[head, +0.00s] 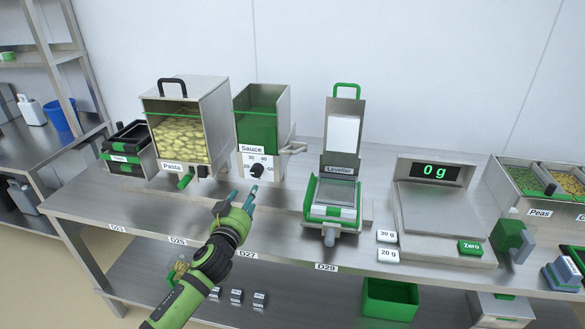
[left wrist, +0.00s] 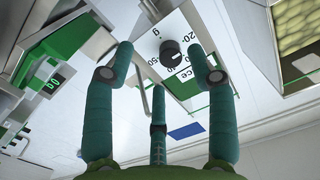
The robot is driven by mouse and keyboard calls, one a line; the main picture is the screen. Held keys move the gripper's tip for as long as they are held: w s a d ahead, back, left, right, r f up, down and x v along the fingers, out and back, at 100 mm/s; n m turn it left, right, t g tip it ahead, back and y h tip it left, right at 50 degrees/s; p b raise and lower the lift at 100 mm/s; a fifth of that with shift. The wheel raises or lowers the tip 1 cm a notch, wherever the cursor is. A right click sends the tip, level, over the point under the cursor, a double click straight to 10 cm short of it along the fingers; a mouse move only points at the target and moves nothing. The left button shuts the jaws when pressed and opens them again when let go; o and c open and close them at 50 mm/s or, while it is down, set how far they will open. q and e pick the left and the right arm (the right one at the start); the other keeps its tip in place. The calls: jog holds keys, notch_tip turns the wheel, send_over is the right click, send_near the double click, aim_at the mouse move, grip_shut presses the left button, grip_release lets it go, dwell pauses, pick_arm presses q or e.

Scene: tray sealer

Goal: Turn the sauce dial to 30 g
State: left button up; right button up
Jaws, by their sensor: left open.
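The sauce dispenser (head: 263,114) stands at the back of the bench, a steel box with green contents behind its front. Its white dial plate has printed numbers, with 30 and 40 along the top in the head view. The black sauce dial (head: 257,171) sits on this plate and also shows in the left wrist view (left wrist: 170,53); I cannot tell its setting. My left gripper (head: 243,194) is open and empty, in front of and below the dial. In the left wrist view its teal fingers (left wrist: 160,48) lie either side of the dial, apparently without touching. My right gripper is not in view.
The pasta dispenser (head: 180,135) stands left of the sauce one. The leveller (head: 335,195) is to the right, then 30 g (head: 387,236) and 20 g (head: 388,255) cards and a scale (head: 440,215) reading 0 g. A green bin (head: 389,300) is on the lower shelf.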

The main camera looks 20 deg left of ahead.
aim_at(255, 173)
pick_arm(q)
jog(key=w+r, duration=0.2)
jog(key=r, duration=0.1)
jog(key=shift+w+t, duration=0.15)
jog(key=shift+t, duration=0.15)
jog(key=shift+x, duration=2.75)
grip_shut()
